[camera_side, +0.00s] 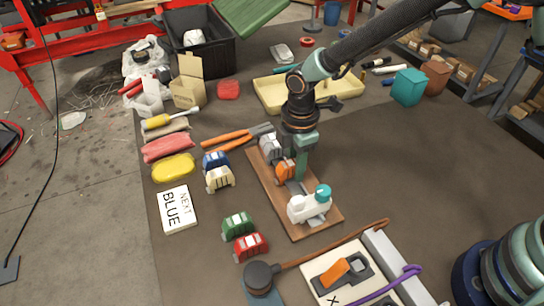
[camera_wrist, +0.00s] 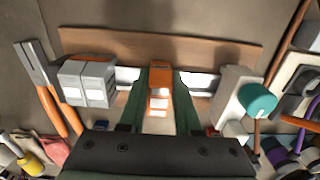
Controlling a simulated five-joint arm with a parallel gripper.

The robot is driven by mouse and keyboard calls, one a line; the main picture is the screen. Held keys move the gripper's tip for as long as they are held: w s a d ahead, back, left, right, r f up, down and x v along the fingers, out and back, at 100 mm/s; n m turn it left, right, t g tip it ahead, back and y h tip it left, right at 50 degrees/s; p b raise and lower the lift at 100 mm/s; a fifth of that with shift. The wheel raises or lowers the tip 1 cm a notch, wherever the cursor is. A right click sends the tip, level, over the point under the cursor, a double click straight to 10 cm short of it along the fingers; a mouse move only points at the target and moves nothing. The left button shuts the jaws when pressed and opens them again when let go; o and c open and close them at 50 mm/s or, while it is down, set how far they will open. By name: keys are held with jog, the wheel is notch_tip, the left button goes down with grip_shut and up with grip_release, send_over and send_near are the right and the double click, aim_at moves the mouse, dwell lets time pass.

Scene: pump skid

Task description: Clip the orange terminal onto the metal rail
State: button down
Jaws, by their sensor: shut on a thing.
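My gripper (camera_side: 293,165) is shut on the orange terminal (camera_side: 284,172). In the wrist view the orange terminal (camera_wrist: 159,88) sits between the two green fingers (camera_wrist: 159,100). It is over the metal rail (camera_side: 297,188), which runs along a brown wooden board (camera_side: 258,163). The rail also shows in the wrist view (camera_wrist: 203,82) on both sides of the terminal. I cannot tell if the terminal is seated on the rail. A grey terminal (camera_side: 270,148) is at the rail's far part. A white block with a teal knob (camera_side: 308,207) is at its near part.
Blue (camera_side: 215,161), cream (camera_side: 219,179), green (camera_side: 237,226) and red (camera_side: 250,246) terminals stand left of the board. A white card reading "NEXT BLUE" (camera_side: 177,209) lies beyond them. Orange-handled pliers (camera_side: 232,138) lie close to the board's far end. The mat right of the board is clear.

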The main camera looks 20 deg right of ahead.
jog(key=shift+f, duration=0.1)
jog(key=c, duration=0.5)
grip_release()
notch_tip(320, 180, up, 11)
jog(key=shift+r, duration=0.1)
jog(key=s+d+r+m+t, duration=0.2)
jog(key=s+d+r+m, duration=0.1)
jog(key=d+r+m, duration=0.65)
jog(key=s+d+m+t, duration=0.1)
jog(key=s+d+m, duration=0.1)
jog(key=d, duration=0.2)
jog(key=s+d+r+m+t, duration=0.1)
jog(key=s+d+m, duration=0.2)
jog(key=d, duration=0.1)
jog(key=s+d+r+m+t, duration=0.1)
jog(key=s+d+m, duration=0.1)
jog(key=d+m, duration=0.1)
jog(key=shift+s+d+m+t, duration=0.15)
jog(key=shift+s+d, duration=0.05)
jog(key=shift+d, duration=0.25)
jog(key=shift+s+d+m+t, duration=0.1)
jog(key=shift+s+d+t, duration=0.05)
jog(key=shift+d, duration=0.3)
